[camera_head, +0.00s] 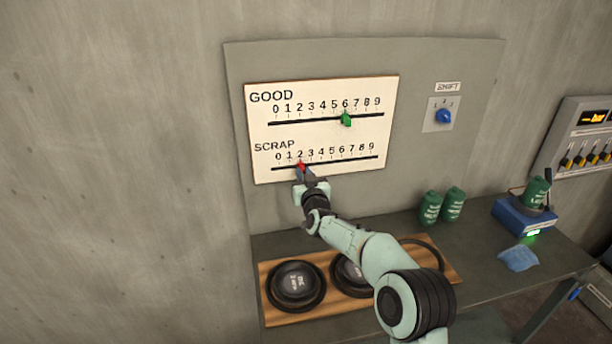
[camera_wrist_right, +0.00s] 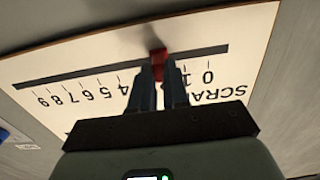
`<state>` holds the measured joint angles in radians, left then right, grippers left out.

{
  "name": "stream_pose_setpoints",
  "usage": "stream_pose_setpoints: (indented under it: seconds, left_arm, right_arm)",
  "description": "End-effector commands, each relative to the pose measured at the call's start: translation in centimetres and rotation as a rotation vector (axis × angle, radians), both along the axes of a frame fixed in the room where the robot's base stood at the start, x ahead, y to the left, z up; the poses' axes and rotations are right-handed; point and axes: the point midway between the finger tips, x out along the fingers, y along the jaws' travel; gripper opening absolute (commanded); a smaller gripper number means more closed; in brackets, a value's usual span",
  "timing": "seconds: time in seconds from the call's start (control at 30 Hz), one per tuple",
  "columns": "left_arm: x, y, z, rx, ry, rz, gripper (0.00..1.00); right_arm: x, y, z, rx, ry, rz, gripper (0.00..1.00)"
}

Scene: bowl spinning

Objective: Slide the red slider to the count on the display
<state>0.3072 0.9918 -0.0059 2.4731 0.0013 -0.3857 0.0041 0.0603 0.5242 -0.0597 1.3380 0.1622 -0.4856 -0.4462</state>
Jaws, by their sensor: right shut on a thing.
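A white board (camera_head: 388,95) on the wall panel bears two numbered slots, GOOD above and SCRAP below. The red slider (camera_head: 301,165) sits in the SCRAP slot, about under the 2. My right gripper (camera_head: 301,175) is shut on the red slider. In the right wrist view the board is upside down. There the red slider (camera_wrist_right: 158,56) shows between my fingertips (camera_wrist_right: 160,68), and my fingers hide the 2 and 3. The green slider (camera_head: 346,119) is in the GOOD slot near 6. My left gripper is not in view.
An orange-lit display (camera_head: 593,117) is on a panel at the far right, too small to read. Green canisters (camera_head: 430,207) and black bowl-like discs (camera_head: 296,286) are on the bench. A blue knob (camera_head: 444,116) is right of the board.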

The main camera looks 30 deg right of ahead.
Motion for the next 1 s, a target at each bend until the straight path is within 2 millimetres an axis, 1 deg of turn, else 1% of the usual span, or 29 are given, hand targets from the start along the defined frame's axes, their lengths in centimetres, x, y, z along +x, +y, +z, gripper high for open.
stream_pose_setpoints:
  seconds: [0.23, 0.27, 0.3, 0.33, 0.6, 0.73, 0.87, 1.0]
  left_arm:
    - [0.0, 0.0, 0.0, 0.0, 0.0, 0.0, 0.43]
    - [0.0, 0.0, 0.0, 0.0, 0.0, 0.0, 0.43]
    - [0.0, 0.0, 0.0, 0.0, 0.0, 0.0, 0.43]
    - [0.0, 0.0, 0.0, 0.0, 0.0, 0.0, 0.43]
    - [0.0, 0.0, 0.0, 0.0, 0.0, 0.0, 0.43]
    - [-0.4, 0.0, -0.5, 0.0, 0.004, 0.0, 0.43]
    - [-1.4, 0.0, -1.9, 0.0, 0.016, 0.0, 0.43]
    - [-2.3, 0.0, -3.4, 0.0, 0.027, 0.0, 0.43]
  right_arm:
    - [0.0, 0.0, 0.2, -0.001, -0.005, -0.001, 0.0]
    - [0.0, 0.0, 0.2, -0.001, -0.005, -0.001, 0.21]
    - [0.0, 0.0, 0.2, -0.001, -0.005, -0.001, 0.34]
    - [0.0, -0.1, 0.2, -0.001, -0.005, -0.001, 0.4]
    - [0.0, 0.0, 0.1, 0.001, -0.002, -0.001, 0.4]
    - [-0.7, 0.2, 0.0, 0.001, -0.002, 0.0, 0.4]
    - [-2.6, 0.6, -0.2, 0.001, -0.002, 0.0, 0.4]
    - [-5.6, 1.2, -0.3, 0.001, -0.002, 0.0, 0.4]
